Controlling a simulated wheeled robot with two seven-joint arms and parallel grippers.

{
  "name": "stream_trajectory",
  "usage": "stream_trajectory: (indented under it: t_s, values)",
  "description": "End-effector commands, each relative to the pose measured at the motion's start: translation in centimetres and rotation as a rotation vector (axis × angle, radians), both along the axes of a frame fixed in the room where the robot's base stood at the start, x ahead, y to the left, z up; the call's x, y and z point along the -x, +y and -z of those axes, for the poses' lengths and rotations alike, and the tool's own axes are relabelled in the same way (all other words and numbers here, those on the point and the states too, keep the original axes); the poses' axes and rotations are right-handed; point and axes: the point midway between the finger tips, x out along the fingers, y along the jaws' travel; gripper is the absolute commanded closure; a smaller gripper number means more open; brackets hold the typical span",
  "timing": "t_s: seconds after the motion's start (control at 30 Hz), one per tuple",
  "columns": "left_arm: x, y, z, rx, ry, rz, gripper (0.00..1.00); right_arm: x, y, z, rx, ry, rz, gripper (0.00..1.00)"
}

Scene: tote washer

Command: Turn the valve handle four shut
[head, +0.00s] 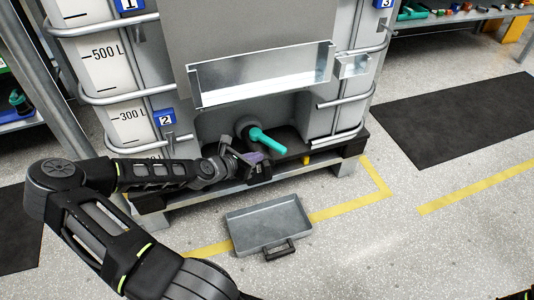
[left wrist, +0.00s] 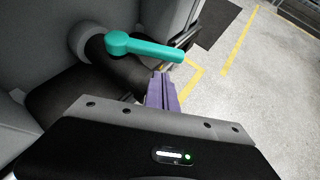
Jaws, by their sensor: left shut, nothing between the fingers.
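A teal valve handle (head: 267,141) sits on a dark outlet stub low in the front of the grey tank. It points to the right and slightly down. No number four label shows. My left gripper (head: 262,163) is shut and empty just below the handle in the head view. In the left wrist view the handle (left wrist: 145,48) lies beyond the purple fingers (left wrist: 162,88), its free end to the right. A small gap shows between fingertips and handle there; the exact distance is unclear. My right gripper is not in view.
The tank stands on a dark pallet (head: 345,152). A metal trough (head: 265,90) hangs above the valve. A grey tray (head: 265,225) lies on the floor in front. A black mat (head: 455,118) lies to the right. Blue labels 1, 2 and 3 mark the tank frame.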

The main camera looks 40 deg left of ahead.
Motion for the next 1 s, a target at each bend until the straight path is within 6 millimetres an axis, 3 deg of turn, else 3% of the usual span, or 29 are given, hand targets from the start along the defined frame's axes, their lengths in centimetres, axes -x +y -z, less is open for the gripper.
stream_trajectory:
  t_s: [0.1, 0.33, 1.0]
  values:
    - [-2.2, -0.3, 1.3, -0.004, -0.001, 0.005, 1.00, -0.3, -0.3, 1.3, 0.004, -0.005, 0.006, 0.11]
    - [-5.0, -0.4, 1.1, -0.002, 0.000, 0.002, 1.00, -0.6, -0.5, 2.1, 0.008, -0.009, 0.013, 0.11]
    - [-5.7, -0.6, 0.8, 0.000, 0.001, -0.018, 1.00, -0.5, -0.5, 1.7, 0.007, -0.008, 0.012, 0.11]
